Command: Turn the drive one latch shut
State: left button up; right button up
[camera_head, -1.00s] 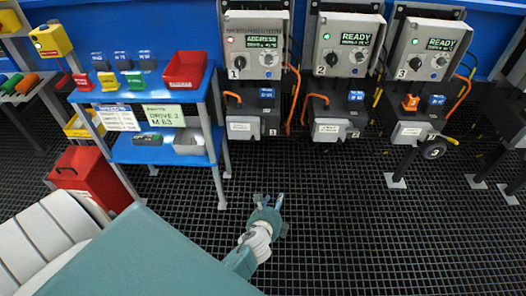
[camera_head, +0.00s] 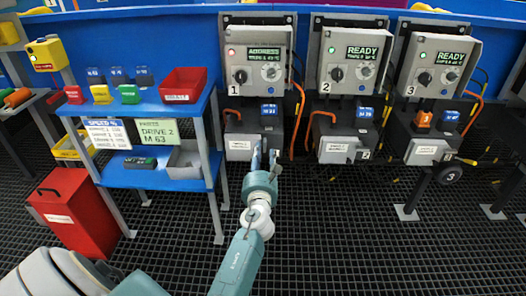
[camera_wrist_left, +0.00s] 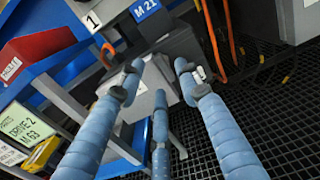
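Drive one (camera_head: 258,62), marked 1, is the leftmost grey control box, with a red light and the display word ADDRESS. Its lower dark unit (camera_head: 236,128) has a white label and a blue M 21 tag (camera_head: 268,110), which also shows in the left wrist view (camera_wrist_left: 147,10). I cannot make out the latch; the gripper covers part of this unit. My left gripper (camera_head: 264,157) is in front of the unit's lower right part. In the left wrist view its blue fingers (camera_wrist_left: 160,72) are spread, pointing at the unit's grey front (camera_wrist_left: 150,98), with nothing clearly gripped. My right gripper is out of view.
Drive two (camera_head: 348,62) and drive three (camera_head: 434,68) stand to the right, both showing READY. Orange cables (camera_head: 299,105) hang beside drive one. A blue shelf (camera_head: 148,108) with a red bin (camera_head: 184,85) stands close on the left. The front right grid floor (camera_head: 390,255) is clear.

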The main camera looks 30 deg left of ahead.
aim_at(265, 146)
pick_arm(q)
jog(key=x, duration=0.3)
jog(key=shift+w+a, duration=0.1)
jog(key=shift+w, duration=0.15)
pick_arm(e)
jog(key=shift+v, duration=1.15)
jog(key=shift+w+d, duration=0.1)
pick_arm(q)
grip_shut()
